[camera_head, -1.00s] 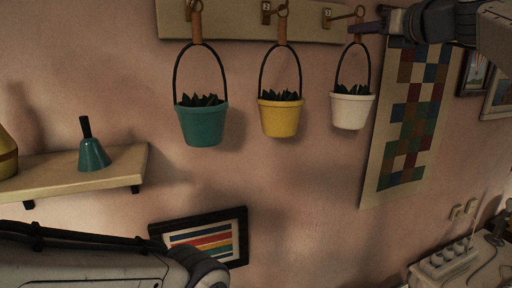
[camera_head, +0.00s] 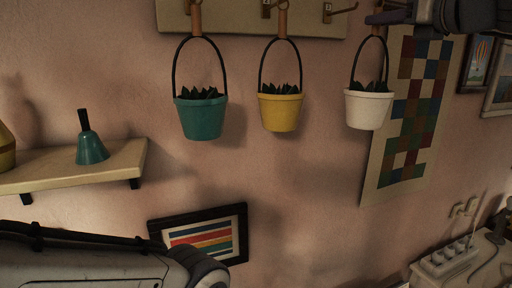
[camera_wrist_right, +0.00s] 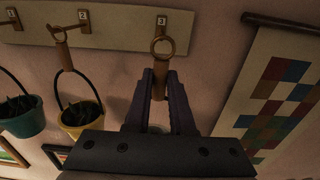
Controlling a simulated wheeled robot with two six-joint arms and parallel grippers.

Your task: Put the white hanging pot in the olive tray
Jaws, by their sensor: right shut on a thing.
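The white hanging pot (camera_head: 369,108) has a black hoop and dark leaves. It hangs upright in front of the wall, to the right of the bare third hook (camera_head: 340,11). My right gripper (camera_head: 378,18) is shut on the wooden grip at the top of its hoop. In the right wrist view the fingers (camera_wrist_right: 159,80) pinch this wooden grip, and its ring (camera_wrist_right: 162,46) stands above them, clear of the hook. The pot itself is mostly hidden there. The olive tray is not in view. My left gripper is not in view.
A teal pot (camera_head: 202,117) and a yellow pot (camera_head: 281,111) hang to the left on the rail (camera_head: 235,18). A shelf (camera_head: 70,168) holds a teal bell (camera_head: 91,150). A checkered hanging (camera_head: 405,130) is behind the white pot. A side table (camera_head: 490,265) stands lower right.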

